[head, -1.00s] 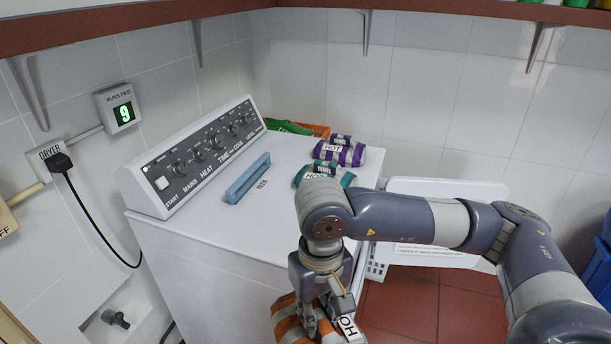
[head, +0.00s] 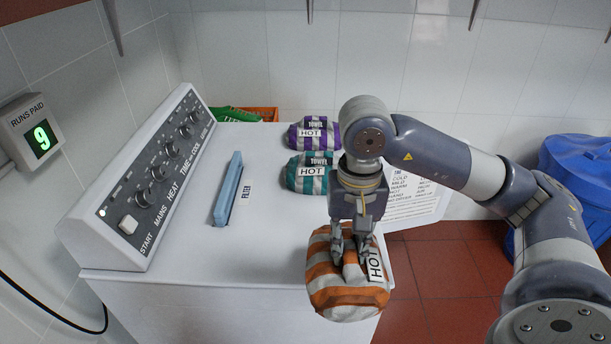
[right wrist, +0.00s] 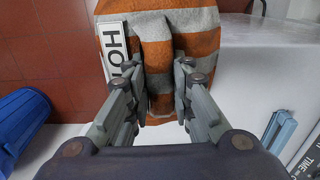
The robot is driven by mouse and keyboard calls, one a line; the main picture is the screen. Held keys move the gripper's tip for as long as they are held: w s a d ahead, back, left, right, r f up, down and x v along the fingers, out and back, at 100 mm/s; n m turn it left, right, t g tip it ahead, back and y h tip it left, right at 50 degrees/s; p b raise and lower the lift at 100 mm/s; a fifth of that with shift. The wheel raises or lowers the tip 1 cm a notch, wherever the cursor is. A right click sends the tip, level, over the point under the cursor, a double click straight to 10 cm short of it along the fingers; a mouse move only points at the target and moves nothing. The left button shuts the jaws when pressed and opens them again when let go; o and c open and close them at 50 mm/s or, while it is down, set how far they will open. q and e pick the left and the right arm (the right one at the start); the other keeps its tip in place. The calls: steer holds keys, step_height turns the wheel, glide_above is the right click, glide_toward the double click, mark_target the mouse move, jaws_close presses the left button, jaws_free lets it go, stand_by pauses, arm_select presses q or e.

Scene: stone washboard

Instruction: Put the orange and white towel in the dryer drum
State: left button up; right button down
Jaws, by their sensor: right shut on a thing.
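The orange and white striped towel (head: 345,281), with a HOT tag, is a rolled bundle at the front right edge of the dryer top (head: 200,258). My right gripper (head: 351,254) is shut on it from above. In the right wrist view the towel (right wrist: 205,42) bunches between the two fingers (right wrist: 159,90). I cannot tell whether the towel touches the dryer top or hangs just above it. The dryer drum's inside is not in view. My left gripper is not in view.
A teal striped towel (head: 309,173) and a purple striped towel (head: 313,134) lie at the back of the dryer top. A blue filter handle (head: 228,189) and the control panel (head: 150,170) are left. A blue bin (head: 585,170) stands right, past red floor tiles (head: 450,270).

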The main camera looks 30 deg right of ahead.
steer(key=shift+w+d+r, duration=0.1)
steer(key=shift+w+r, duration=0.05)
steer(key=shift+w+d, duration=0.1)
steer(key=shift+w, duration=0.15)
steer(key=w, duration=0.1)
steer(key=w+p, duration=0.1)
steer(key=w, duration=0.1)
steer(key=w+p, duration=0.1)
steer(key=shift+w+d, duration=0.2)
steer(key=shift+d, duration=0.2)
steer(key=w+f+p, duration=0.1)
steer(key=w+p, duration=0.1)
steer(key=w, duration=0.1)
steer(key=w+f+p, duration=0.2)
steer(key=w, duration=0.2)
steer(key=w+d+f+p, duration=0.1)
steer(key=w+f+p, duration=0.1)
steer(key=w, duration=0.1)
steer(key=shift+w+d, duration=0.1)
steer(key=shift+w, duration=0.25)
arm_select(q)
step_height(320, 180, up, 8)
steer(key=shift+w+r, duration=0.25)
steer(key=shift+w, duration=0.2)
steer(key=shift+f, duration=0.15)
